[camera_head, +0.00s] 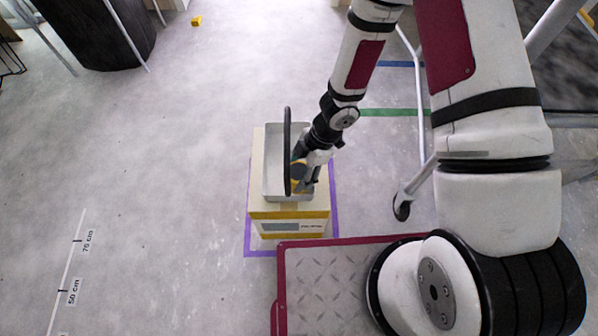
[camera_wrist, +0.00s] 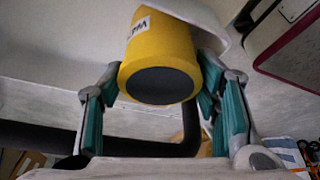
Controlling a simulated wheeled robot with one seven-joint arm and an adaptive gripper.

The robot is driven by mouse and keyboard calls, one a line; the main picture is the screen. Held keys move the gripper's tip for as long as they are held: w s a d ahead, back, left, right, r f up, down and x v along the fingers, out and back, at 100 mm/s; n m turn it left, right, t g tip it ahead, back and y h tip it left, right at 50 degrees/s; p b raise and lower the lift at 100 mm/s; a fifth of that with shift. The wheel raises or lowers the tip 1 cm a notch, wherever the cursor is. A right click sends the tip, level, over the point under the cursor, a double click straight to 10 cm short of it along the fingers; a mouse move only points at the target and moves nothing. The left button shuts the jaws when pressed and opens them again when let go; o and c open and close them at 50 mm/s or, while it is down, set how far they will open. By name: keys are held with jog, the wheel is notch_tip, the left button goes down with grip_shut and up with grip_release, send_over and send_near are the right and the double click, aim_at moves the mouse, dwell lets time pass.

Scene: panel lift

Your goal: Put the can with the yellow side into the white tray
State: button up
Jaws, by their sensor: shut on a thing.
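The white tray (camera_head: 270,160) stands on a cardboard box, with an upright black handle across it. My gripper (camera_head: 304,184) is low at the tray, just right of the handle. The can (camera_head: 298,171) shows only as a small yellow patch there. In the wrist view the yellow-sided can (camera_wrist: 160,50), with a dark end and a label edge, sits between the two teal-padded fingers of my gripper (camera_wrist: 163,80). My gripper is shut on it. Whether the can touches the tray floor is hidden.
The cardboard box (camera_head: 290,228) has yellow tape and stands inside a purple floor outline. The black handle (camera_head: 287,150) rises close beside my gripper. A caster-wheeled grey frame (camera_head: 415,185) is to the right.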

jog(key=o, duration=1.4)
jog(key=p+v, duration=0.8)
jog(key=v, duration=0.4)
